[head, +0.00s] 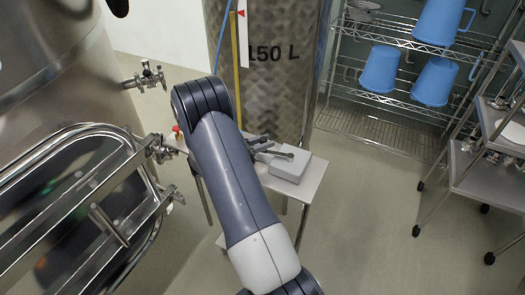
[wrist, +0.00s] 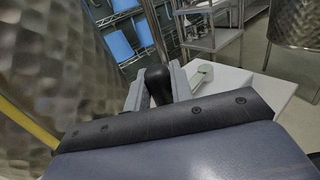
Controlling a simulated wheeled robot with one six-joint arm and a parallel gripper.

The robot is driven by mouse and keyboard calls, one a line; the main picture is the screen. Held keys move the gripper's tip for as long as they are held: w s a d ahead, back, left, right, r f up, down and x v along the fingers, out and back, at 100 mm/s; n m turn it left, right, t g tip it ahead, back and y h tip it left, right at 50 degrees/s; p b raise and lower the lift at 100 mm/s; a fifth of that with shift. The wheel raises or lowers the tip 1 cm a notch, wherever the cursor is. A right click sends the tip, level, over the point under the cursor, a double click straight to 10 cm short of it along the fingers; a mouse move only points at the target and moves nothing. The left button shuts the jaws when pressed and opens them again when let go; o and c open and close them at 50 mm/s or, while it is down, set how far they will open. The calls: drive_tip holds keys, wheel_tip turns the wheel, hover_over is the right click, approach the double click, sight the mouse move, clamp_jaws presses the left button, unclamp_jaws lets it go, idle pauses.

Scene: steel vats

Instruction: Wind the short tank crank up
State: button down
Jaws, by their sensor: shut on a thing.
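In the wrist view, the black crank handle (wrist: 157,88) stands between the two grey fingers of my gripper (wrist: 158,76). The gripper is shut on this handle. In the head view, my arm hides the handle and most of the gripper. A short metal tank (head: 268,75) marked 150 L stands behind the arm, with a blue line, a yellow strip and a white strip with a red pointer (head: 240,13) at its left side. Its dimpled wall also shows in the wrist view (wrist: 55,60).
A small steel table (head: 312,178) carries a grey box (head: 290,166) beside my arm. A large steel vat with an open oval door (head: 75,200) is close on the left. Blue jugs (head: 380,70) sit on a wire rack behind; a wheeled steel cart (head: 480,170) stands right. Floor between is clear.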

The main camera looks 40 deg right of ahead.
drive_tip(key=shift+w+d+r+b, duration=0.1)
drive_tip(key=shift+w+d+b, duration=0.25)
drive_tip(key=shift+d, duration=0.6)
drive_tip(key=shift+w+d+f+b, duration=0.15)
drive_tip(key=shift+d+b, duration=0.25)
drive_tip(key=shift+d, duration=0.5)
drive_tip(key=shift+w+d+r+b, duration=0.15)
drive_tip(key=shift+w+d+b, duration=0.2)
drive_tip(key=shift+d, duration=0.75)
drive_tip(key=c, duration=1.3)
unclamp_jaws()
wheel_tip(320, 180, up, 10)
drive_tip(key=shift+f, duration=0.1)
